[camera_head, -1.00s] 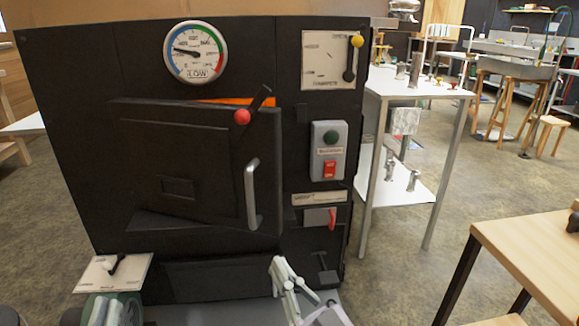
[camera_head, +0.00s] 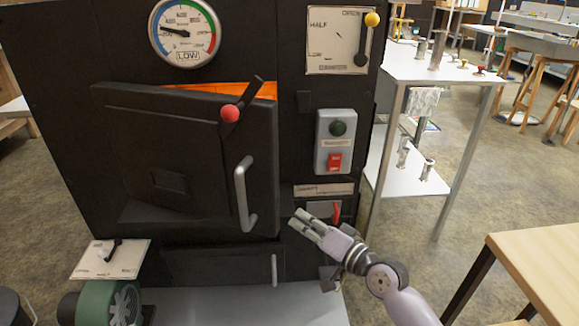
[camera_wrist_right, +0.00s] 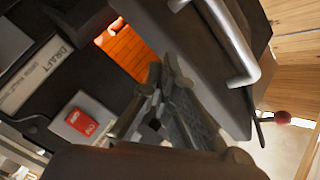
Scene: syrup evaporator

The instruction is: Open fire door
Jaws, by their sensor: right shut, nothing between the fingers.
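The black fire door (camera_head: 190,150) stands slightly ajar on the front of the evaporator. An orange glow shows along its top in the head view and through the gap (camera_wrist_right: 128,55) in the right wrist view. A silver bar handle (camera_head: 241,195) is upright at the door's right side. A latch lever with a red knob (camera_head: 230,113) is tilted above it. My right gripper (camera_head: 300,222) is shut and empty, just right of the handle's lower end. In the wrist view its fingers (camera_wrist_right: 163,72) point toward the gap beside the door edge; contact is unclear. My left gripper is not in view.
A gauge (camera_head: 184,32) is above. A green blower (camera_head: 98,303) is lower left. A white side table (camera_head: 440,70) and wooden table (camera_head: 540,262) stand right.

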